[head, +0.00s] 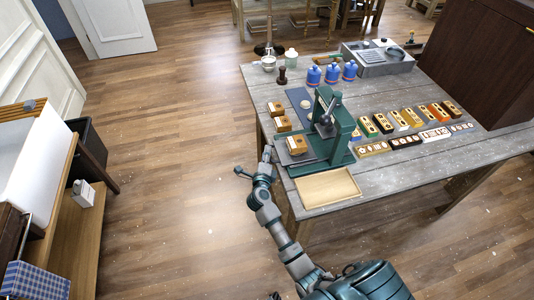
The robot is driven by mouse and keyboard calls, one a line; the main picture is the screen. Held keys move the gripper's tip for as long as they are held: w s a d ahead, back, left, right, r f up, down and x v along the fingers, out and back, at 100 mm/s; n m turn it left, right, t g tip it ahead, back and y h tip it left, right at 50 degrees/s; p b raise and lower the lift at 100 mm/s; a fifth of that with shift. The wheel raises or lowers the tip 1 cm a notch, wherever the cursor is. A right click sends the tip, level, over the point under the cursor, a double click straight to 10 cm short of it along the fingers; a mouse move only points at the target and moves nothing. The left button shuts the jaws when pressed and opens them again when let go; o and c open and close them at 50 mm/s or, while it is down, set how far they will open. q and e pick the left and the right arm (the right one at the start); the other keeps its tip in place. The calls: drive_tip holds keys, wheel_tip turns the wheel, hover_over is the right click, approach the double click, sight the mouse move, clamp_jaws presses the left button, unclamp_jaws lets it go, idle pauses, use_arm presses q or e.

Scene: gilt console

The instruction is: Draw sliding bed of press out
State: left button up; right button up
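The green press (342,127) stands on the near left part of the grey wooden table (408,182). Its grey sliding bed (285,158) is low on its left side, and a wooden block (296,145) sits there. My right arm reaches up from the bottom of the head view. My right gripper (267,155) is at the table's left edge, close beside the left end of the bed. I cannot tell whether it touches the bed, and its fingers are too small to read as open or shut. My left gripper is not in view.
A pale wooden tray (328,187) lies in front of the press. Two wooden blocks (280,123) stand left of it. Several coloured blocks (400,119) are right of it, and blue bottles (331,73) behind. The floor left of the table is clear; a shelf (82,215) stands far left.

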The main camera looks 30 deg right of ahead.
drive_tip(key=shift+d, duration=0.45)
drive_tip(key=f+v, duration=0.1)
drive_tip(key=v, duration=1)
drive_tip(key=shift+s+a+r, duration=0.25)
drive_tip(key=shift+a+r, duration=0.05)
drive_tip(key=shift+r, duration=0.2)
